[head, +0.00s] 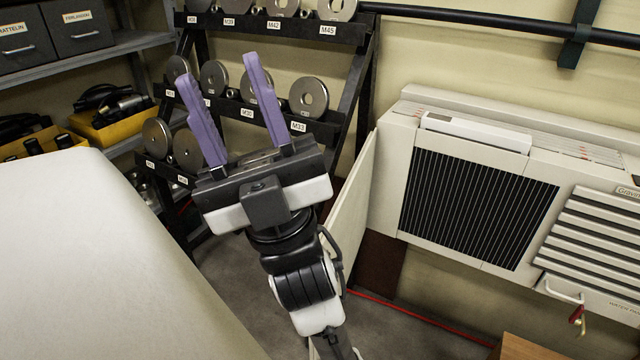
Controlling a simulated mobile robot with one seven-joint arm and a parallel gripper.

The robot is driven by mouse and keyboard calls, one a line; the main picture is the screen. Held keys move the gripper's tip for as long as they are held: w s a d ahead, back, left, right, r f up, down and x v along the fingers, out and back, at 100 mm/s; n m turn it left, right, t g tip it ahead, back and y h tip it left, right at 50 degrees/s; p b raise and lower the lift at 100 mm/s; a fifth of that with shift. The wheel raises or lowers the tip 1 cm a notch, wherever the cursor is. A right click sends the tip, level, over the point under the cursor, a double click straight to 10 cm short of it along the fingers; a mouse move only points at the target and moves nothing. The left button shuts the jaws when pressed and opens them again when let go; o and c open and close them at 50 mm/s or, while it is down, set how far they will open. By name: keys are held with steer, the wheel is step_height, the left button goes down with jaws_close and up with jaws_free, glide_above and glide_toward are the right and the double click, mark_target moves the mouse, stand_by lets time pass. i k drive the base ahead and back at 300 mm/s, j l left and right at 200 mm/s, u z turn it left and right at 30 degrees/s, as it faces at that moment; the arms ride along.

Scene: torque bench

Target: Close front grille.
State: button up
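A white wall unit (398,150) hangs on the wall at the right. Its front grille (352,208) appears to be the pale panel swung out at the unit's left edge, seen at a steep angle. The dark ribbed face (475,208) of the unit is uncovered. My gripper (219,72), with two purple fingers wide apart, is open and empty. It is left of the panel, fingers pointing up and away toward the rack. My wrist and arm hide part of the panel's near side; I cannot tell whether they touch it.
A black rack (345,105) with metal discs stands behind my gripper. Shelves with grey boxes (78,28) and yellow bins (118,120) are at the left. A large pale surface (90,250) fills the lower left. Slatted vents (595,235) and a small handle (563,292) are at the right.

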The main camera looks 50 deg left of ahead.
mark_target(346, 222)
steer(key=j, duration=0.5)
steer(key=k+j, duration=0.1)
steer(key=j, duration=0.4)
steer(key=i+j, duration=0.1)
steer(key=j, duration=0.4)
steer(key=i+j, duration=0.1)
steer(key=j, duration=0.4)
steer(key=k+l+z, duration=0.1)
steer(key=k, duration=0.35)
